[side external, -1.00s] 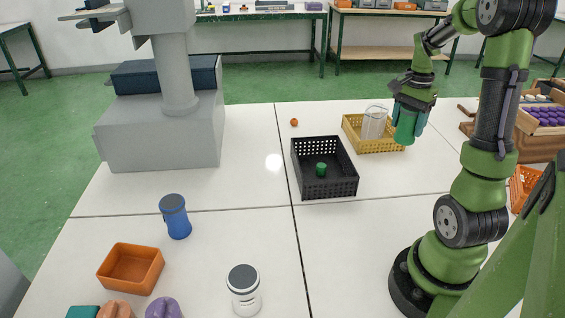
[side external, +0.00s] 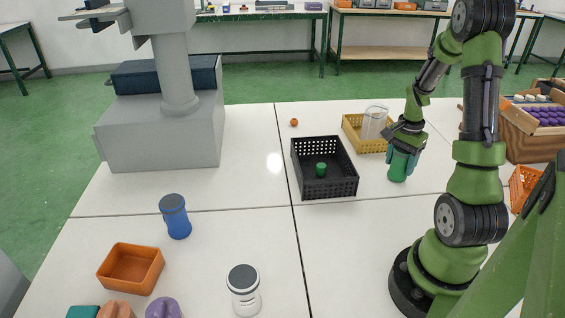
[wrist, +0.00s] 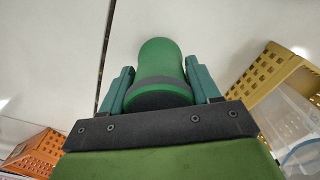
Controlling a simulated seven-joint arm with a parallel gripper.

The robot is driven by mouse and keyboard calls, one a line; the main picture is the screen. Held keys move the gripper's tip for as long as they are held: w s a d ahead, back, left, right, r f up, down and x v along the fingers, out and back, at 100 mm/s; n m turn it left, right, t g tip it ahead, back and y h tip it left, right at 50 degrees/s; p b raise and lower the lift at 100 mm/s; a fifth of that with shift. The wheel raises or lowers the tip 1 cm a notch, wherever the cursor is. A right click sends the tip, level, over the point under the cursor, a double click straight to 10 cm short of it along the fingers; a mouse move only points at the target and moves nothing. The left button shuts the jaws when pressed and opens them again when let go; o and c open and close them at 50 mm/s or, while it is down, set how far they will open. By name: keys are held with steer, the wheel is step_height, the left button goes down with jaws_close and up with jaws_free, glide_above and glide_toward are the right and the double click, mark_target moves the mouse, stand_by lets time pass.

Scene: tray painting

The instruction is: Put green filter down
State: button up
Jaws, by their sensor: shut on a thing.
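The green filter (side external: 398,168) is an upright green cylinder between the fingers of my gripper (side external: 402,158), right of the black basket in the side view. Its base is at or very near the white table top; I cannot tell if it touches. In the wrist view the green filter (wrist: 160,65) shows a dark grey band and sits between the two teal fingers of my gripper (wrist: 160,88), which are shut on it.
A black basket (side external: 345,190) with a small green cylinder (side external: 321,169) inside stands to the left. A yellow basket (side external: 352,133) holding a clear container (side external: 374,122) stands behind. An orange basket (side external: 522,188) is at right. Bare table lies around the filter.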

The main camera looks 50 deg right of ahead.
steer(key=shift+f, duration=0.35)
steer(key=o, duration=1.1)
steer(key=shift+r, duration=0.15)
step_height(320, 180, up, 11)
steer(key=shift+r, duration=0.15)
steer(key=shift+w+a+r, duration=0.1)
steer(key=shift+r, duration=0.2)
steer(key=w+a+r+n+t, duration=0.2)
steer(key=w+a+r+n, duration=0.25)
steer(key=a, duration=0.45)
steer(key=a+r+n+t, duration=0.1)
steer(key=a+n, duration=0.3)
steer(key=a, duration=0.4)
steer(key=s+a+r+n+t+y, duration=0.1)
steer(key=a+r+n+t, duration=0.1)
steer(key=a, duration=0.6)
steer(key=a+r+n+t+y, duration=0.1)
steer(key=a+n+t, duration=0.1)
steer(key=a+n, duration=0.3)
steer(key=shift+s+a+r+n, duration=0.1)
steer(key=shift+a+r+n, duration=0.1)
steer(key=shift+a, duration=0.6)
steer(key=shift+s+a+r+n, duration=0.1)
steer(key=shift+a+r+n, duration=0.1)
steer(key=shift+a, duration=0.55)
